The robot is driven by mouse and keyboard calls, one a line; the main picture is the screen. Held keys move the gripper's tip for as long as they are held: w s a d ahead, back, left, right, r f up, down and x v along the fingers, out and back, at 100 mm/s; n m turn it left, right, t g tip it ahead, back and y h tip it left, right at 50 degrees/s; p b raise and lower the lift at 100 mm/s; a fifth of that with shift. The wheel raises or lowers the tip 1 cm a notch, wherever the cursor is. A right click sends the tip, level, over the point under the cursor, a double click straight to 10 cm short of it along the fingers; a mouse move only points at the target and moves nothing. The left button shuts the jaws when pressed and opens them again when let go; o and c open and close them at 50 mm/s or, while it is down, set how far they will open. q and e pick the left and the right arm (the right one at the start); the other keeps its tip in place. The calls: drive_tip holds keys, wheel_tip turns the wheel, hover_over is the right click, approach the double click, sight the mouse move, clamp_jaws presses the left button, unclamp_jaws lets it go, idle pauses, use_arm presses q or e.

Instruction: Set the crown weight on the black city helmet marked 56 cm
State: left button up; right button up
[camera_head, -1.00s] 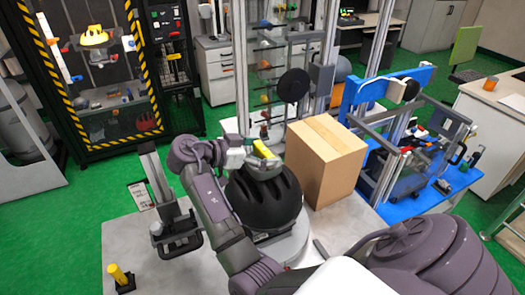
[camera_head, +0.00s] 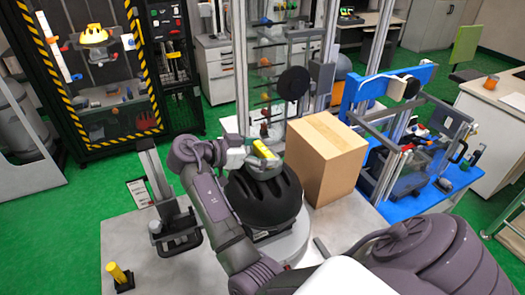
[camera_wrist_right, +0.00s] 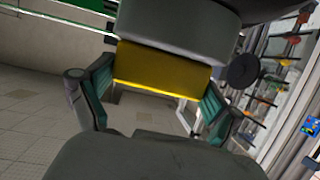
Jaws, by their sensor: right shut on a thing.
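The black ribbed helmet (camera_head: 262,205) sits on a round light base at the middle of the bench; I cannot read a size mark on it. The crown weight (camera_head: 266,170) is a grey body with a yellow grip, at the top of the helmet. I cannot tell whether it touches the helmet. My right gripper (camera_head: 256,154) is shut on the yellow grip. In the right wrist view the yellow grip (camera_wrist_right: 163,70) is between the teal finger pads, with the grey body beyond it; the helmet is not clearly visible there. My left gripper is not in view.
A cardboard box (camera_head: 325,158) stands close right of the helmet. A dark upright stand (camera_head: 160,190) is to the left, and a yellow post (camera_head: 117,273) stands at the front left. A blue-framed rig (camera_head: 415,140) is at the right.

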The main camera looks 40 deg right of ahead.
drive_tip(key=o, duration=1.5)
drive_tip(key=shift+f, duration=0.15)
drive_tip(key=v, duration=0.7)
drive_tip(key=shift+a, duration=0.3)
